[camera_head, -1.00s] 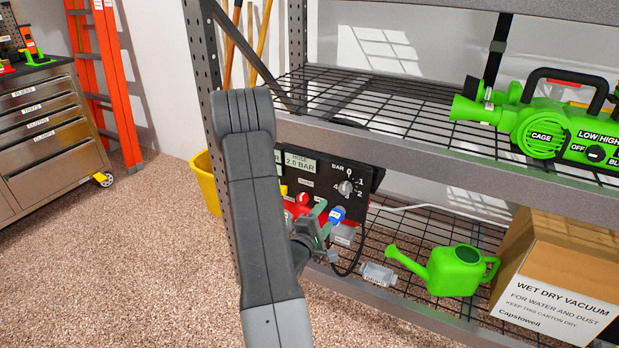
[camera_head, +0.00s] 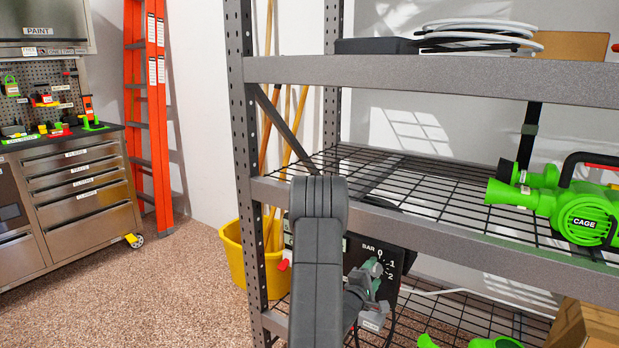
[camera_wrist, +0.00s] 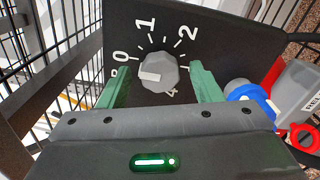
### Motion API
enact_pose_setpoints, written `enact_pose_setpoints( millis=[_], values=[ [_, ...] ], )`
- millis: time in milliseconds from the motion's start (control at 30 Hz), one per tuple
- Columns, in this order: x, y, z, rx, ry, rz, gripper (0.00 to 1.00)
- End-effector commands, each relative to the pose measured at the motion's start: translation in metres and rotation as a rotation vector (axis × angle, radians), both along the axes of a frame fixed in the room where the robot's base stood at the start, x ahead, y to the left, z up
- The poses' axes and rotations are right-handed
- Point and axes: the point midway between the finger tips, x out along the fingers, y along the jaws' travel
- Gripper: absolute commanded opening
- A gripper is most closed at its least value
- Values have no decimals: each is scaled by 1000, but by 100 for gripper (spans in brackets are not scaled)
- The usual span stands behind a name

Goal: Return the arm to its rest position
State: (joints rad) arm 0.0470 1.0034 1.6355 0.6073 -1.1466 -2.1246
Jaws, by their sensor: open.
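My arm reaches in front of the shelf rack in the head view. My gripper (camera_head: 370,290) is open and empty, in front of the black control panel (camera_head: 400,258) on the lower part of the rack. In the wrist view, the green fingers of my gripper (camera_wrist: 160,85) stand apart, one on each side of the grey dial knob (camera_wrist: 160,72). They show no clear contact with it. The knob's pointer end is toward the left, near the 0 side of the scale. My arm hides the panel's left part in the head view.
The rack post (camera_head: 248,160) and shelf beam (camera_head: 410,225) are close to my arm. A green blower (camera_head: 560,205) lies on the middle shelf. A yellow bucket (camera_head: 233,250) stands behind the post. Blue and red fittings (camera_wrist: 250,95) are right of the fingers. Open floor (camera_head: 150,290) lies left.

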Motion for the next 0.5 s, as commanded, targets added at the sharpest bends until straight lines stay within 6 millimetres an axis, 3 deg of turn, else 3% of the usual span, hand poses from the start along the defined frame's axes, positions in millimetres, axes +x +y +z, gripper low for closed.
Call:
enact_pose_setpoints(
  millis=[333, 500],
  values=[
    [-3, 2, 0, 1, 0, 0, 59],
    [-17, 13, 0, -1, 3, 3, 59]
  ],
)
